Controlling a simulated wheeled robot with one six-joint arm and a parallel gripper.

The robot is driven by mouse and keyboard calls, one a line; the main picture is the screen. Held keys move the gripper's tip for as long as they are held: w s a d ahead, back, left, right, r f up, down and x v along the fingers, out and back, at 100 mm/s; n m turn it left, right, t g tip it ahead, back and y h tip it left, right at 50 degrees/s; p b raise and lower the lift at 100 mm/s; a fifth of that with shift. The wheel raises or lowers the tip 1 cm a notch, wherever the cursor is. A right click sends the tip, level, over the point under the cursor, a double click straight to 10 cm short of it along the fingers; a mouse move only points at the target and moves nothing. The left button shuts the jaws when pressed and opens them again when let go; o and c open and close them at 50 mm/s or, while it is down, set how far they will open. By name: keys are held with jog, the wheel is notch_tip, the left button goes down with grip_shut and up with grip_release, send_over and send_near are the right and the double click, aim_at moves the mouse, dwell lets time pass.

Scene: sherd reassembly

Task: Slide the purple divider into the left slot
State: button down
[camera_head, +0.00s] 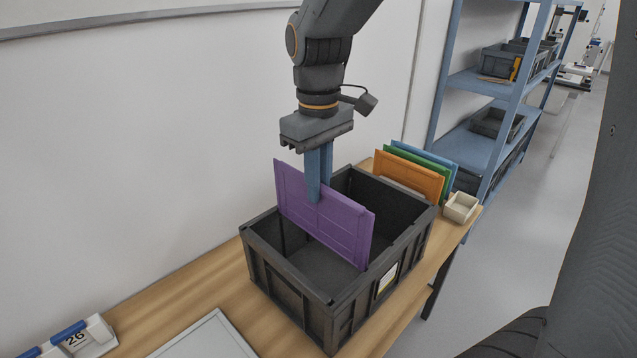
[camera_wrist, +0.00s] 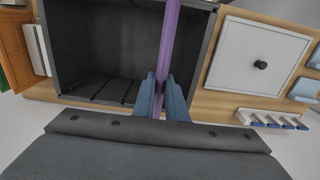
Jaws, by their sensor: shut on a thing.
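The purple divider (camera_head: 325,215) is a thin upright panel over the dark grey crate (camera_head: 292,292) in the head view. My gripper (camera_head: 318,198) is shut on its top edge, near the middle. The divider's lower part reaches down into the crate opening, and its upper left corner stands above the rim. In the wrist view the divider (camera_wrist: 169,42) is seen edge-on between the blue fingers (camera_wrist: 163,98), toward one side of the crate (camera_wrist: 95,50). Ribs show on the crate's inner wall. I cannot tell whether the divider's edges sit in a slot.
Orange (camera_head: 408,178), green (camera_head: 420,165) and blue (camera_head: 440,160) panels stand behind the crate. A small beige box (camera_head: 461,207) is beside them. A light grey board (camera_head: 205,338) lies on the wooden table (camera_head: 165,305) in front. A wall runs close along the left.

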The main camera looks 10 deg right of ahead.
jog(key=shift+f, duration=0.1)
jog(key=b, duration=0.3)
send_over(319, 240)
jog(key=shift+w+f, duration=0.15)
jog(key=shift+f, duration=1.8)
jog(key=shift+w+f, duration=0.1)
jog(key=shift+f, duration=2)
jog(key=shift+f+b, duration=2.25)
jog(key=shift+f, duration=2.1)
jog(key=c, duration=1.7)
grip_release()
